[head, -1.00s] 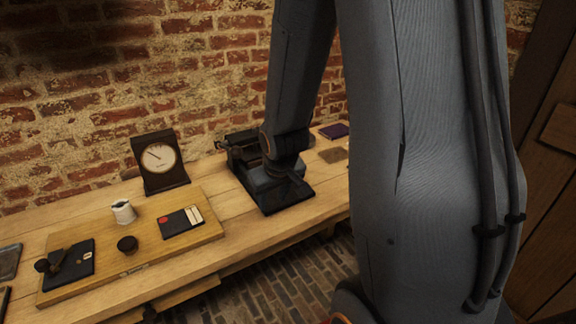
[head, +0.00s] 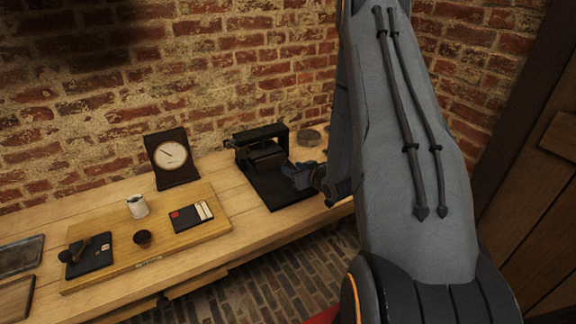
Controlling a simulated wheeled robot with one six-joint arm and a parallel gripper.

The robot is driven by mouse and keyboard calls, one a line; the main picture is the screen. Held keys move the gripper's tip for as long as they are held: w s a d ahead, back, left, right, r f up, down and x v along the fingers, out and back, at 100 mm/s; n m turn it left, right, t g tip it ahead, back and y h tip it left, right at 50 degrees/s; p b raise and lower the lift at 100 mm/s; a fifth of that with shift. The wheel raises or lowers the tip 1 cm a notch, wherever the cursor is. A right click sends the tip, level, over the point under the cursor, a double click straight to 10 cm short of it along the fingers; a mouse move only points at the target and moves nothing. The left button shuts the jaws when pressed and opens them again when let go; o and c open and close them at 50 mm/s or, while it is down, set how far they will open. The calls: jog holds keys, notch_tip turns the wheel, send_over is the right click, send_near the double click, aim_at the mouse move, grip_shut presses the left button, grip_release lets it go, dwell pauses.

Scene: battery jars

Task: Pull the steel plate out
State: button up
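My gripper (head: 298,173) is at the right side of a black machine (head: 262,148), with its fingers pointing left over the machine's dark base plate (head: 290,192). The view is too small to tell whether the fingers are apart or touch anything. The machine has an upright frame with a dark brownish block in it. It stands on the wooden bench, toward the wall. I cannot make out a separate steel plate in this view. My arm hides the right end of the bench.
A dial gauge (head: 171,156) stands left of the machine. Dark slabs (head: 18,256) lie far left.

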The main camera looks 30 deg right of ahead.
aim_at(285, 165)
jog(key=shift+p+x, duration=0.6)
jog(key=shift+x, duration=1.95)
grip_shut()
